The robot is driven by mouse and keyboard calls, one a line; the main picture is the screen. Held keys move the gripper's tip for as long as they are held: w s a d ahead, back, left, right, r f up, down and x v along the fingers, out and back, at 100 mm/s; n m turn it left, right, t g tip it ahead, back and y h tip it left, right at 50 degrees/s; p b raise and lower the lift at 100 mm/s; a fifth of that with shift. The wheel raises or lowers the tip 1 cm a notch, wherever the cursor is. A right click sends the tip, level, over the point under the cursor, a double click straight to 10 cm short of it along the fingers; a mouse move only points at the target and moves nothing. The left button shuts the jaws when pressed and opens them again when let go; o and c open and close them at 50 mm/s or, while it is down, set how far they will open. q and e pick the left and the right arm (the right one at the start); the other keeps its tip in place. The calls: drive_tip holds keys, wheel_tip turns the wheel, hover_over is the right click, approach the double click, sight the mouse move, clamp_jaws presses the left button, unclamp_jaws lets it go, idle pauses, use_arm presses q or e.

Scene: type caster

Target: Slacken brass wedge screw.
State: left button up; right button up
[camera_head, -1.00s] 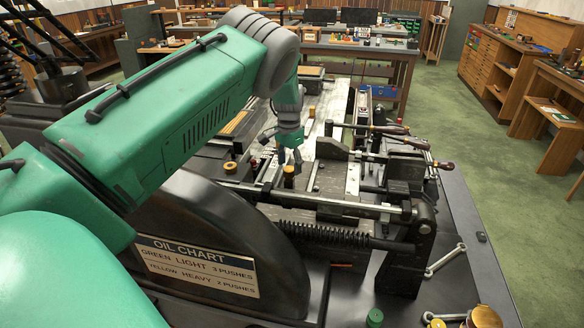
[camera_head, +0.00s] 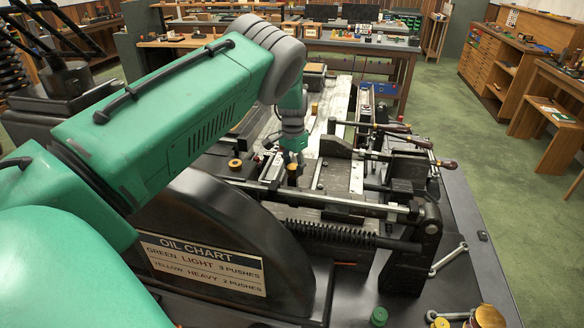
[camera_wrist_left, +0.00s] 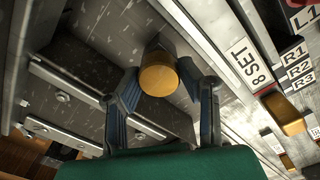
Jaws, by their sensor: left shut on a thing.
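The brass wedge screw (camera_wrist_left: 160,80) has a round brass head and shows in the middle of the left wrist view, beside a white "SET 8" label (camera_wrist_left: 244,64). My left gripper (camera_wrist_left: 158,78) has one blue-grey finger at each side of the head, shut on it. My right gripper is in neither view.
Another brass knob (camera_head: 235,165) stands left of my gripper. A long rod (camera_head: 330,200) and a coil spring (camera_head: 330,234) run in front. Several levers (camera_head: 400,140) stick out at right. Another brass part (camera_wrist_left: 285,114) lies near the R labels.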

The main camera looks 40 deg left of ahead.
use_arm(q)
drive_tip(key=shift+d+f+n+b, duration=0.15)
drive_tip(key=shift+n+b, duration=0.15)
drive_tip(key=shift+n, duration=0.3)
drive_tip(key=n, duration=0.2)
drive_tip(key=n+b, duration=0.1)
drive_tip(key=shift+s+a+f, duration=0.1)
drive_tip(key=shift+s+a, duration=0.1)
drive_tip(key=shift+a, duration=0.05)
drive_tip(key=shift+c, duration=0.2)
drive_tip(key=n+b, duration=0.1)
drive_tip(key=n, duration=0.4)
drive_tip(key=shift+d, duration=0.1)
drive_tip(key=n, duration=1.2)
drive_tip(key=shift+d+n+b, duration=0.1)
drive_tip(key=shift+n+b, duration=0.2)
drive_tip(key=shift+b, duration=0.05)
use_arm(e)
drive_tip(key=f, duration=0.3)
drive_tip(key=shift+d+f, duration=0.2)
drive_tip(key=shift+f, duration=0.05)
use_arm(q)
drive_tip(key=o, duration=1.2)
drive_tip(key=shift+w, duration=0.1)
drive_tip(key=shift+c, duration=0.2)
drive_tip(key=shift+w, duration=0.15)
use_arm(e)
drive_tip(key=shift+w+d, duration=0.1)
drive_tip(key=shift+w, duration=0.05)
